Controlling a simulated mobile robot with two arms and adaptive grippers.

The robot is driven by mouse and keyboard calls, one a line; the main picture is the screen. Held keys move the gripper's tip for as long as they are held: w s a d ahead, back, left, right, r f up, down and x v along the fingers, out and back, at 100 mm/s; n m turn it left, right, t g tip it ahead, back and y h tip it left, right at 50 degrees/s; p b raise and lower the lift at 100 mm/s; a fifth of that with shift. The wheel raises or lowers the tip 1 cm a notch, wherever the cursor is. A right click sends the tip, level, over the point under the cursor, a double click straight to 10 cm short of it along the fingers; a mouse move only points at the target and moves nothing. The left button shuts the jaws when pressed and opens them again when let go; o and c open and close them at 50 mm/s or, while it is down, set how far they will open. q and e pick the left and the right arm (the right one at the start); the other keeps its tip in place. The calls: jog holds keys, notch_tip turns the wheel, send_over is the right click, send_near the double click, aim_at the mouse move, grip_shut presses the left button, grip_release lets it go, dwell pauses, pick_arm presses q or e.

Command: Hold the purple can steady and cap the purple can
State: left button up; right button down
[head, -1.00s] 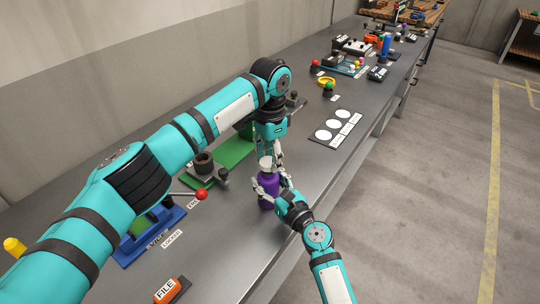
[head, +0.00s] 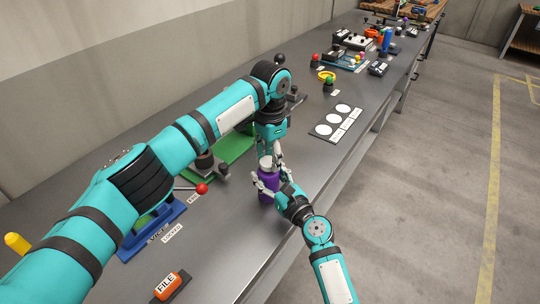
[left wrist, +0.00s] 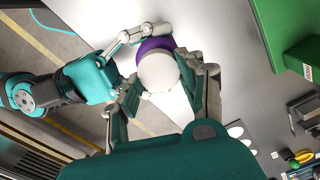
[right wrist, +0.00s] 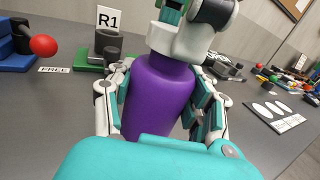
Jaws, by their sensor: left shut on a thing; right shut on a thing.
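The purple can (head: 268,186) stands upright on the grey bench; it fills the middle of the right wrist view (right wrist: 157,98). My right gripper (head: 270,184) is shut around its body from the near right side, with a finger on each side. A white cap (head: 265,163) is at the top of the can, and shows from above in the left wrist view (left wrist: 160,73). My left gripper (left wrist: 158,90) reaches down from above and is shut on the cap. The cap touches or nearly touches the can's top; whether it is fully seated I cannot tell.
A green fixture labelled R1 (right wrist: 95,52) and a blue base with a red-knobbed lever (head: 202,189) stand left of the can. An orange FILE block (head: 167,287) lies in front. A dark mat with white circles (head: 338,124) lies to the right. Bench around the can is clear.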

pick_arm(q)
jog(key=shift+f, duration=0.35)
